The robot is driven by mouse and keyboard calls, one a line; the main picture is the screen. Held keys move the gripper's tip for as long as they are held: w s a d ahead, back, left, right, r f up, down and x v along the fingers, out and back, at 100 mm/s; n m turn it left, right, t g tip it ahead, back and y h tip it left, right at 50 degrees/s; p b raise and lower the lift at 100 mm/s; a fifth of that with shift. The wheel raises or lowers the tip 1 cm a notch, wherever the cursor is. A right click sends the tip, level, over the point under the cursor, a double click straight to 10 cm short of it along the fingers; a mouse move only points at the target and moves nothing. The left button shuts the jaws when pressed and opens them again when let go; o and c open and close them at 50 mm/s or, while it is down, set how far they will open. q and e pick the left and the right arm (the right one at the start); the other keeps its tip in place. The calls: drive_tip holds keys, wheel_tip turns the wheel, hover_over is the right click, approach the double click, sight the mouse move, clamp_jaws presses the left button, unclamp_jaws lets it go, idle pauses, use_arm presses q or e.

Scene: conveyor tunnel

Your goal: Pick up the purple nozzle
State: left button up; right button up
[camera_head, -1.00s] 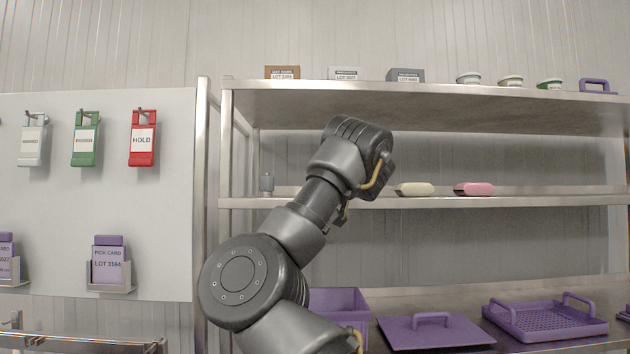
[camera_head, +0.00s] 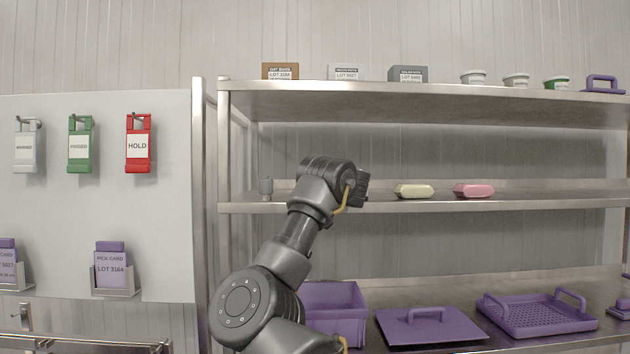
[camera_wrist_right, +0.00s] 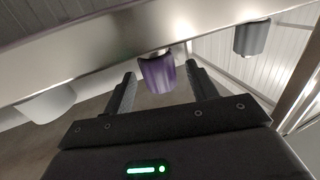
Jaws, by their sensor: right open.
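The purple nozzle (camera_wrist_right: 158,74) shows in the right wrist view, at the edge of a metal shelf. In the head view I do not see it; my arm covers part of the middle shelf. My right gripper (camera_wrist_right: 160,80) is open, one finger on each side of the nozzle in the picture. No finger visibly touches the nozzle, and I cannot tell how deep it sits between them. My left gripper is not in view.
A grey nozzle (camera_head: 266,187) stands on the middle shelf (camera_head: 500,203) near the left post; a grey one also shows in the wrist view (camera_wrist_right: 251,38). A white piece (camera_wrist_right: 48,102) is on the other side. Cream (camera_head: 413,191) and pink (camera_head: 473,190) pieces lie farther right.

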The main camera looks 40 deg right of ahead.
drive_tip(key=shift+w, duration=0.4)
drive_tip(key=c, duration=1.1)
